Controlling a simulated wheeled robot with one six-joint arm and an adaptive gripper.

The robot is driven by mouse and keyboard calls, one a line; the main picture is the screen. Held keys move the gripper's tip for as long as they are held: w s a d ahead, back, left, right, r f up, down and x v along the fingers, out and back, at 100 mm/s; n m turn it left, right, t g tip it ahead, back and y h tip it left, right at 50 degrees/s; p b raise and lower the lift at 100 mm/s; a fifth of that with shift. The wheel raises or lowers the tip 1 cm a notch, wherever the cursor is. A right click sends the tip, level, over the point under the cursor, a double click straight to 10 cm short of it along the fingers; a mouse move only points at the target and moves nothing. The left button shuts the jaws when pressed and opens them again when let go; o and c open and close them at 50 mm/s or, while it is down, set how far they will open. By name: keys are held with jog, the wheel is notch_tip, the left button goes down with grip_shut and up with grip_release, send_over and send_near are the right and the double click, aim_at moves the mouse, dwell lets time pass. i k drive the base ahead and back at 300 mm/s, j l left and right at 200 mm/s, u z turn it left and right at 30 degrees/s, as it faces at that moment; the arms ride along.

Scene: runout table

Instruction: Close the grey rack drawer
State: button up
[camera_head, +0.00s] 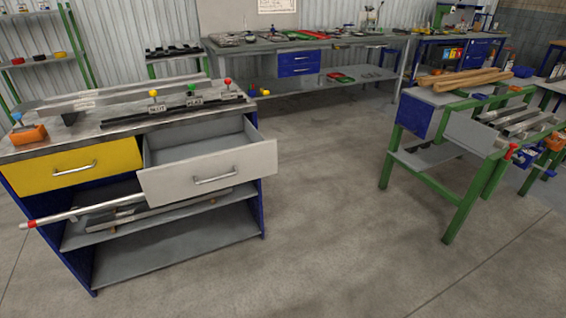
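The grey rack drawer (240,162) is pulled well out of the workbench (128,116) at the left of the head view. Its front panel carries a silver bar handle (215,180). The inside of the drawer looks empty. A yellow drawer (72,167) beside it on the left is shut flush with the bench. My gripper is not in view, so its state and its place relative to the drawer are not shown.
A long bar with a red tip (80,214) juts out of the bench's shelf (160,260) below the drawers. A green-framed table (460,110) stands at the right. The floor (330,220) between them is clear. Another bench (300,42) stands at the back.

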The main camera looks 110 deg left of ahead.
aim_at(182, 163)
jog(key=u, duration=0.95)
jog(key=l+u, duration=0.1)
jog(key=u, duration=0.4)
jog(key=k+u, duration=0.1)
jog(key=u, duration=1.8)
jog(key=j+u, duration=0.1)
jog(key=u, duration=0.4)
jog(key=i+u, duration=0.1)
jog(key=i, duration=0.45)
